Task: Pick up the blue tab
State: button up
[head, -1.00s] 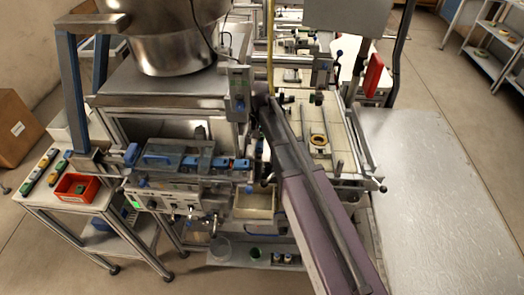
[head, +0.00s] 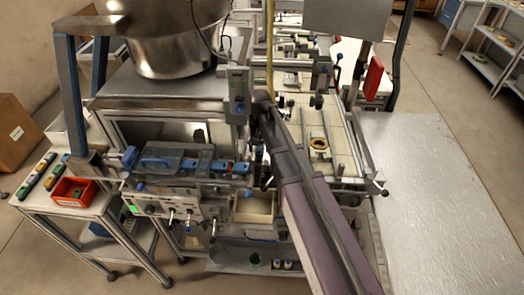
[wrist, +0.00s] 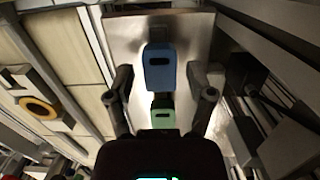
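The blue tab (wrist: 160,70) shows in the wrist view as an upright rounded block with a dark slot, in front of a grey metal plate (wrist: 122,30). Below it in the picture are a dark part and a pale green piece (wrist: 163,119) with a slot. My gripper (wrist: 162,82) is open, with one dark finger on each side of the tab and visible gaps on both sides. The wrist view does not settle how far the tab is from the fingertips. In the head view my arm hides the gripper, and I cannot pick out the tab.
A red bin (head: 73,191) sits on a side table at left. A reel (head: 319,145) lies on the pale tiled bed. A bare metal table (head: 430,200) is at right.

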aim_at(261, 149)
jog(key=c, duration=0.4)
jog(key=shift+r, duration=0.1)
jog(key=shift+d+r+p, duration=0.2)
jog(key=shift+r+p, duration=0.4)
jog(key=shift+p, duration=0.1)
notch_tip(261, 149, up, 6)
jog(key=p, duration=0.5)
jog(key=shift+f+p, duration=0.2)
jog(key=shift+p, duration=0.1)
jog(key=shift+d+r, duration=0.1)
jog(key=shift+r, duration=0.15)
jog(key=d, duration=1.9)
jog(key=shift+s+d+f, duration=0.25)
jog(key=shift+s, duration=0.05)
